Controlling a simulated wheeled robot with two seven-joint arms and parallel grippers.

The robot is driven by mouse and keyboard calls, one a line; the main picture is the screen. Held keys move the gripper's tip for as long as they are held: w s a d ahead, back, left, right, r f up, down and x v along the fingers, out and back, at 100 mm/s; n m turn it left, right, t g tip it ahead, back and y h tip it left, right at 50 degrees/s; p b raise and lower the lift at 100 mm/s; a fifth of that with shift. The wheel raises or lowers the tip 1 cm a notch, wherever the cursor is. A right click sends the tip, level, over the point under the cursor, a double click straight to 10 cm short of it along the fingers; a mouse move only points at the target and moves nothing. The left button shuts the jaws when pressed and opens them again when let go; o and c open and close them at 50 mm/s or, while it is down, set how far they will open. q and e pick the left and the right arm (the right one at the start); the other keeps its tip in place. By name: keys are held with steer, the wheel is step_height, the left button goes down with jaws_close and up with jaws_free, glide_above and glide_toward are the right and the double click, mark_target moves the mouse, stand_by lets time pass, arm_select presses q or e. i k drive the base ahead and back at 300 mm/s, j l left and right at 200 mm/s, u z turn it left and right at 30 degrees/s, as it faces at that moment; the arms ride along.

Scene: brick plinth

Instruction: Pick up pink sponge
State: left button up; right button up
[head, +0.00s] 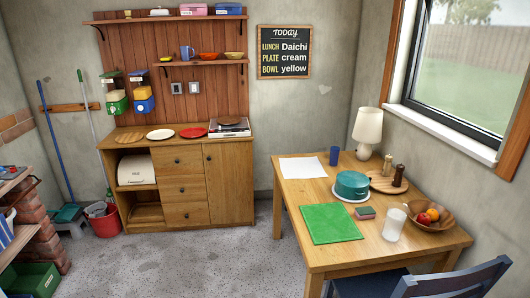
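No clearly pink sponge can be made out. A small grey block with a reddish edge (365,212) lies on the wooden table (290,220), between the green mat and the white cup; it is too small to tell whether it is a sponge. A pink box-like thing (194,9) stands on the top wall shelf. Neither of my grippers is in view.
The table holds a green mat (330,224), teal round container (352,184), white cup (395,224), fruit bowl (447,217) and lamp (368,128). A blue chair (425,285) stands at its front. A red bucket (104,220) is by the cabinet (184,190). The middle floor is clear.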

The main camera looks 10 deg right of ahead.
mark_target(362, 213)
steer(key=i+z, duration=0.15)
steer(key=z, duration=0.65)
